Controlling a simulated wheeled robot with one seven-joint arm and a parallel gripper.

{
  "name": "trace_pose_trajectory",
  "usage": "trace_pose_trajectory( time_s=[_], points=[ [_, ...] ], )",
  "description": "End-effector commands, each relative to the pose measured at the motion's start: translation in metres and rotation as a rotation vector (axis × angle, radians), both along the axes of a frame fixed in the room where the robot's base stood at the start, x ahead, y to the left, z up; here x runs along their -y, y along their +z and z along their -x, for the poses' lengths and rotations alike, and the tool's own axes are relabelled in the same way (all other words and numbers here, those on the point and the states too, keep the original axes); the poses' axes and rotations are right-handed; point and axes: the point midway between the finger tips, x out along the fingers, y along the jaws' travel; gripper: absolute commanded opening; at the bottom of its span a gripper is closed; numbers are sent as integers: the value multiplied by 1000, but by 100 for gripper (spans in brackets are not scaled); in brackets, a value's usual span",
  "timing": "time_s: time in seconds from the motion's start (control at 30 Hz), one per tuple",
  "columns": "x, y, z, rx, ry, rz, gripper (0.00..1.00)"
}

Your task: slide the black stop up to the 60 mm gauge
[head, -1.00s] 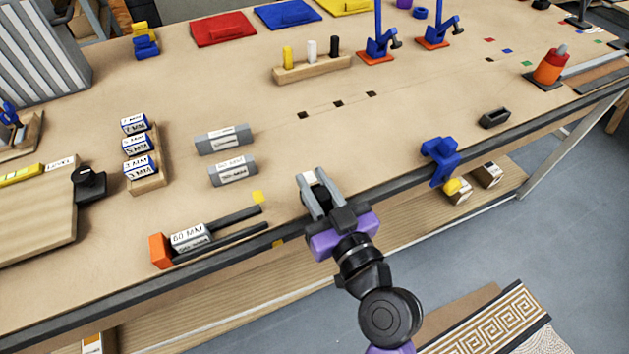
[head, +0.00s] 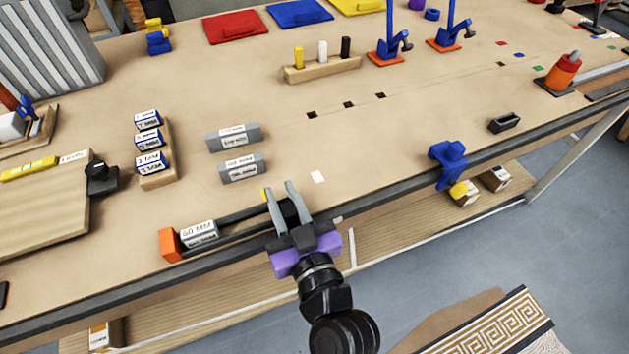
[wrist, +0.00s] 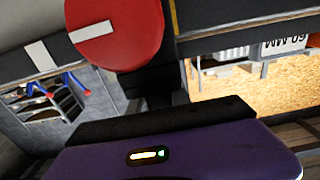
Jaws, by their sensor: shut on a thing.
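The grey 60 mm gauge (head: 200,233) lies between two dark rails near the table's front edge, its left end against an orange end block (head: 171,244). Its label also shows upside down in the wrist view (wrist: 284,46). My gripper (head: 279,190) is at the right end of the rails, shut on the black stop (head: 287,211), which is mostly hidden between the fingers. A stretch of track lies between stop and gauge. In the wrist view a red rounded shape (wrist: 115,32) fills the upper middle; I cannot tell what it is.
Two grey gauge blocks (head: 234,138) (head: 242,168) lie behind the rails. A rack of labelled blocks (head: 158,170) stands to their left. A blue clamp-like piece (head: 448,162) sits on the front edge at right.

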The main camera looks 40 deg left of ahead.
Motion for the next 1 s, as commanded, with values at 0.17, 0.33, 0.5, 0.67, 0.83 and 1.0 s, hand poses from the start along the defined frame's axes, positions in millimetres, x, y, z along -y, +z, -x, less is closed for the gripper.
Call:
trace_pose_trajectory(
  time_s=[0.17, 0.33, 0.5, 0.67, 0.83, 1.0],
  points=[
    [-18, 2, 44, -5, 5, 6, 0],
    [-24, 0, 60, -2, 5, 1, 0],
    [-24, -1, 60, 0, 4, 1, 0],
    [-24, -1, 60, 0, 4, 1, 27],
    [-24, 0, 60, 0, 3, 0, 45],
    [-24, 0, 59, 0, 3, 0, 45]
  ],
)
